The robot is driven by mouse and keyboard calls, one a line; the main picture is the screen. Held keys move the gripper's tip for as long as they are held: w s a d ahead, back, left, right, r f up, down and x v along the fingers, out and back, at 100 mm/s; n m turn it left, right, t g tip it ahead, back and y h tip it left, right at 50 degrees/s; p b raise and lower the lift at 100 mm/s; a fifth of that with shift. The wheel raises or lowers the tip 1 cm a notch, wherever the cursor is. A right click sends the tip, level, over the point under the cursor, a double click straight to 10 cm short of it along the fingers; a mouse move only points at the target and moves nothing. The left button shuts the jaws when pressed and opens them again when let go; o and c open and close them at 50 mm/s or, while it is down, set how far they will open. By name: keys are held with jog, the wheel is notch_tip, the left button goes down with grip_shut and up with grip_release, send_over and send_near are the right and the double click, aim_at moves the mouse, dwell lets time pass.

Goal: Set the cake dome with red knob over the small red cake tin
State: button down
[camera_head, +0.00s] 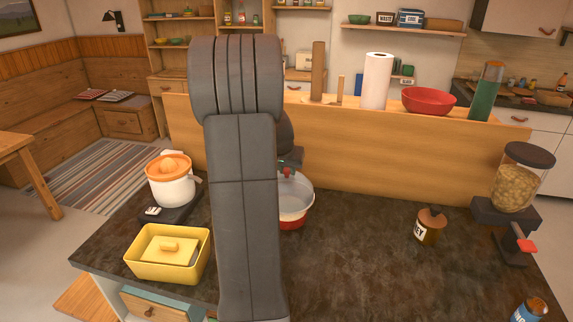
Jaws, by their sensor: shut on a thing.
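The cake dome (295,190) is pale and see-through, with a red knob (287,171) on top. My gripper (288,164) is shut on the knob, just right of my arm. The small red cake tin (292,224) shows as a red band directly below the dome on the dark counter. The dome is above the tin; I cannot tell whether its rim touches the tin. My arm hides the left part of both.
The dark counter (360,260) is clear to the right, up to a brown honey jar (428,228) and a dispenser (515,185). A yellow butter dish (167,255) and an orange-topped juicer (170,180) stand left. A wooden ledge (400,150) runs behind.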

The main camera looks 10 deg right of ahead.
aim_at(287, 179)
jog(key=shift+d+f, duration=0.15)
jog(key=shift+f, duration=0.35)
notch_tip(287, 179, down, 4)
jog(key=b, duration=0.3)
jog(key=shift+f, duration=0.1)
jog(key=shift+f+b, duration=1.3)
jog(key=shift+b, duration=0.25)
jog(key=shift+f+b, duration=0.4)
jog(key=shift+b, duration=0.2)
jog(key=c, duration=1.2)
grip_release()
jog(key=shift+o, duration=0.2)
jog(key=shift+r, duration=0.1)
